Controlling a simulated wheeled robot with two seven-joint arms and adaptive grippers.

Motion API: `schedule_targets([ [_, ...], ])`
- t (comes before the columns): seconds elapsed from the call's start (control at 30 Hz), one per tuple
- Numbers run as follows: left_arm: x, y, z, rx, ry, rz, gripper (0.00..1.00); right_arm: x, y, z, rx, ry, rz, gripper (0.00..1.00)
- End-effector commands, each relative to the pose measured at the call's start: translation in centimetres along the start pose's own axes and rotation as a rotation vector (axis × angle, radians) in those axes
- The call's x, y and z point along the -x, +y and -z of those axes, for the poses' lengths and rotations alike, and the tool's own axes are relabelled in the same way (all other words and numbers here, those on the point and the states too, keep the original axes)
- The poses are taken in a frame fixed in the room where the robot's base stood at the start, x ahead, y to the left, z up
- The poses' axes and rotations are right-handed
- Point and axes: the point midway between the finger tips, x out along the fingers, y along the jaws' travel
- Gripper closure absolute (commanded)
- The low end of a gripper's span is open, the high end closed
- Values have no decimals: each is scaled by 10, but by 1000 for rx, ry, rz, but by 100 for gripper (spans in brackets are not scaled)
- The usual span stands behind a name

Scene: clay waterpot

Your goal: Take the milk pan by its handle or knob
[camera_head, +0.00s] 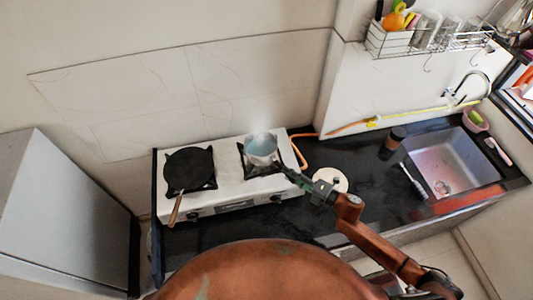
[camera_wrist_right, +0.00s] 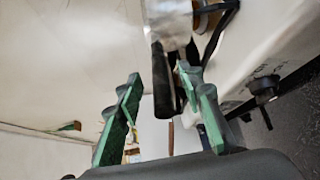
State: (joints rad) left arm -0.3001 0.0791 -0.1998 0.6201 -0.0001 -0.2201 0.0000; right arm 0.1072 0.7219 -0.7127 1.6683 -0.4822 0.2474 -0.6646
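The milk pan (camera_head: 262,149), a small light metal pot, stands on the right burner of the white stove. Its metal side shows at the top of the wrist view (camera_wrist_right: 168,20). Its dark handle (camera_wrist_right: 161,82) points toward my right gripper (camera_head: 287,173). In the wrist view the right gripper's green fingers (camera_wrist_right: 159,80) are spread apart, with the handle between their tips, closer to the right finger. I cannot tell whether that finger touches it. In the head view the gripper hides the handle. My left gripper is not in view.
A black frying pan (camera_head: 189,167) sits on the left burner of the stove (camera_head: 229,187). A round white item (camera_head: 331,179) lies on the dark counter beside my right gripper. A brown-black cup (camera_head: 395,138) and the sink (camera_head: 455,165) are farther right. A wall rack (camera_head: 425,42) hangs above.

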Motion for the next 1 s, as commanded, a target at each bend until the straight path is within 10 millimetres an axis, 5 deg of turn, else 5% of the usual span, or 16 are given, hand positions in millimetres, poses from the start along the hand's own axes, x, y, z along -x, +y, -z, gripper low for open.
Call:
schedule_targets([
  [0.4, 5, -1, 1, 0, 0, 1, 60, -18, -1, 0, -1, -1, 0, 65],
  [0.9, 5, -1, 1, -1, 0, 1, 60, -18, -1, 0, -1, -1, 0, 100],
  [1.0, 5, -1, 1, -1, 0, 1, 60, -18, -1, 0, -1, -1, 0, 100],
])
